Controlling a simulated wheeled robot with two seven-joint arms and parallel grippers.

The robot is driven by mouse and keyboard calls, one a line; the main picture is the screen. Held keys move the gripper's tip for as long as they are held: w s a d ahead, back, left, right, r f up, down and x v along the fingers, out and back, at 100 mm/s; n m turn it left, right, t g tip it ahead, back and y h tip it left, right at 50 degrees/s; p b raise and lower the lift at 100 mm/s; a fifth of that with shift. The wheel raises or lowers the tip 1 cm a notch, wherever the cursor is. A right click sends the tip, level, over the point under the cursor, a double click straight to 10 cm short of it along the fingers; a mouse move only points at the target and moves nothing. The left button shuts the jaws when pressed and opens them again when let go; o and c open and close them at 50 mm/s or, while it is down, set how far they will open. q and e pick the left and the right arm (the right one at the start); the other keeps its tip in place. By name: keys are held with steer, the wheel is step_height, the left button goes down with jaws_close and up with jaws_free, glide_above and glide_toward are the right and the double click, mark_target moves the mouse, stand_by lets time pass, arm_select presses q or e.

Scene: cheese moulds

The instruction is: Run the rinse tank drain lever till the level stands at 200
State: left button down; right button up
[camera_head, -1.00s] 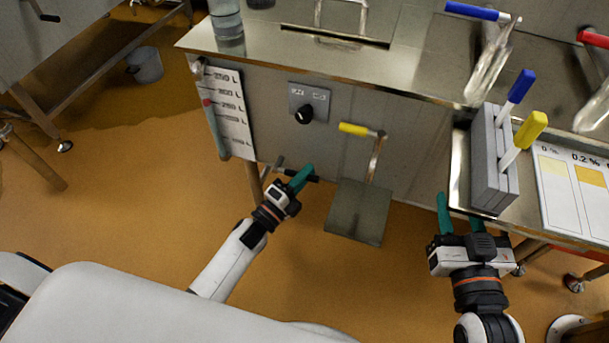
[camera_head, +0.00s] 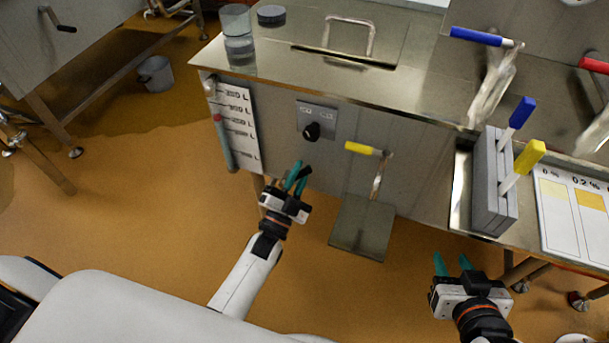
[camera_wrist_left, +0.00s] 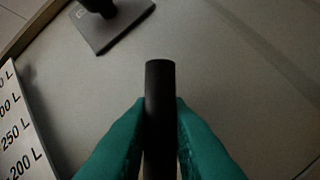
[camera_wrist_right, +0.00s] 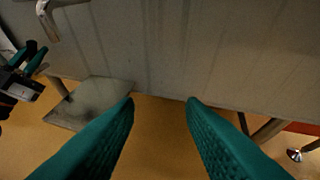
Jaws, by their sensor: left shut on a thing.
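The drain lever's black handle (camera_head: 306,172) sits low on the tank front. My left gripper (camera_head: 297,177) is shut on it; the left wrist view shows the black handle (camera_wrist_left: 160,85) between the green fingers. The pivot is hidden. The level gauge (camera_head: 240,130) is a white scale on the tank's left end, with a tube beside it. A red marker (camera_head: 217,117) at the top of the tube's green column stands near the 250 line, above 200. My right gripper (camera_head: 453,264) is open and empty, low in front of the tank.
A black knob (camera_head: 312,131) and a yellow-handled lever (camera_head: 362,148) are on the tank front, above a grey plate (camera_head: 360,232). A grey holder (camera_head: 493,190) with blue and yellow handles stands right. Open floor lies below.

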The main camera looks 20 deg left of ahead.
arm_select(q)
steer(key=shift+a+r+n+y+p, duration=0.2)
steer(key=shift+a+n+y, duration=0.25)
steer(key=shift+n, duration=0.5)
steer(key=shift+a+r+n+y+p, duration=0.2)
steer(key=shift+n+y, duration=0.35)
steer(key=shift+n, duration=0.4)
arm_select(e)
steer(key=shift+s+d+f+g+h, duration=0.2)
steer(key=shift+s+d+f+g, duration=0.1)
steer(key=shift+s+f+g, duration=0.4)
steer(key=shift+s+d+f+g+h, duration=0.2)
steer(key=shift+s+d+f+g, duration=0.1)
steer(key=shift+s+f+g, duration=0.35)
arm_select(q)
steer(key=c, duration=1.4)
jaws_free()
arm_select(e)
steer(key=shift+r, duration=0.1)
arm_select(q)
steer(key=shift+o, duration=0.2)
steer(key=shift+s, duration=0.1)
